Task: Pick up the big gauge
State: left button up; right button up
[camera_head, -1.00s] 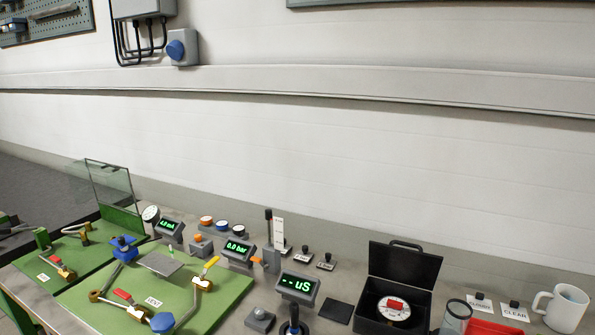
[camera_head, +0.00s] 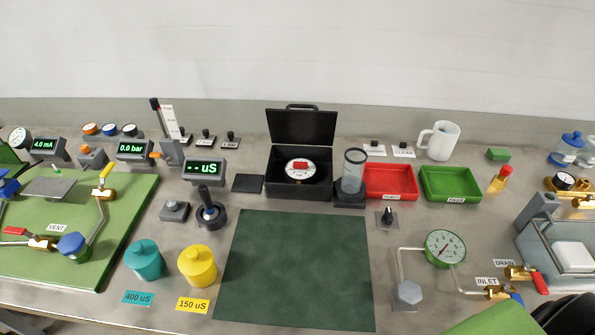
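A round white-faced gauge with a red display (camera_head: 300,169) lies in an open black case (camera_head: 299,190) at the middle back of the bench. A round gauge with a green rim (camera_head: 445,248) stands at the right, joined to pipes. It looks larger than small dial gauges such as the white one at the far left (camera_head: 19,138) and the brass-mounted one at the right (camera_head: 563,181). I cannot tell from the picture which one is called the big gauge. Neither of my grippers can be made out.
A dark green mat (camera_head: 297,268) lies bare at the front middle. A clear cylinder (camera_head: 354,171), a red tray (camera_head: 390,182) and a green tray (camera_head: 450,184) stand right of the case. Teal (camera_head: 145,260) and yellow (camera_head: 198,265) pots stand left of the mat.

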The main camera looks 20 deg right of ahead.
aim_at(293, 176)
jog(key=k+l+z, duration=0.15)
jog(key=z, duration=0.3)
jog(key=k+l+z, duration=0.5)
jog(key=z, duration=0.35)
jog(key=l, duration=0.1)
